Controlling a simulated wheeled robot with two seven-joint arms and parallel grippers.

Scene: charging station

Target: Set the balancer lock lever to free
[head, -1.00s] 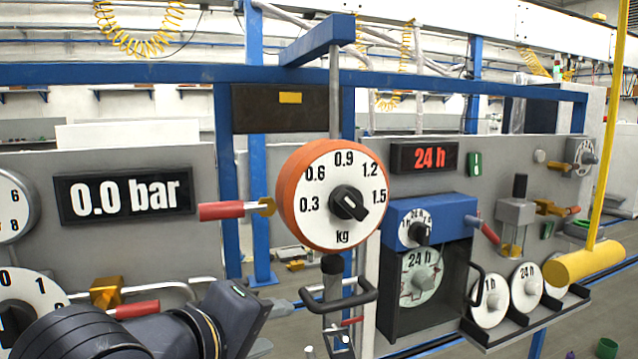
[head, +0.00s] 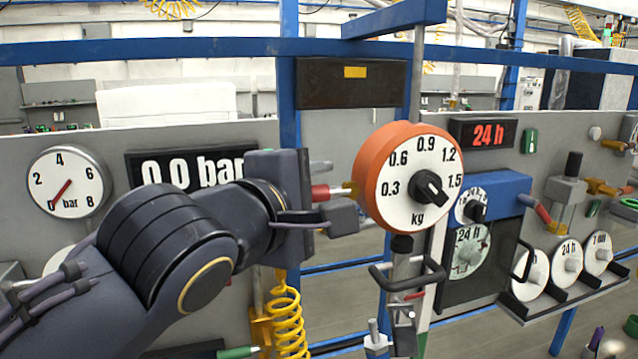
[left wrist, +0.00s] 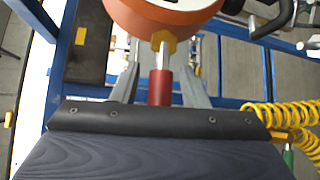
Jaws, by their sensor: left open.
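The orange balancer (head: 366,180) hangs in the middle of the head view, with a white kg dial and black knob. Its lock lever has a red grip (head: 321,192) and a brass base, and sticks out to the left from the balancer's side. My left gripper (head: 333,194) is at the lever, its open fingers above and below the red grip. In the left wrist view the red grip (left wrist: 160,87) lies between the two grey fingers (left wrist: 162,68), with visible gaps on both sides. My right gripper is not in view.
A black handle (head: 408,276) hangs below the balancer. A yellow coiled hose (head: 288,318) hangs below my left wrist. The blue timer box (head: 497,188) is to the right, and a pressure gauge (head: 66,181) is at the left.

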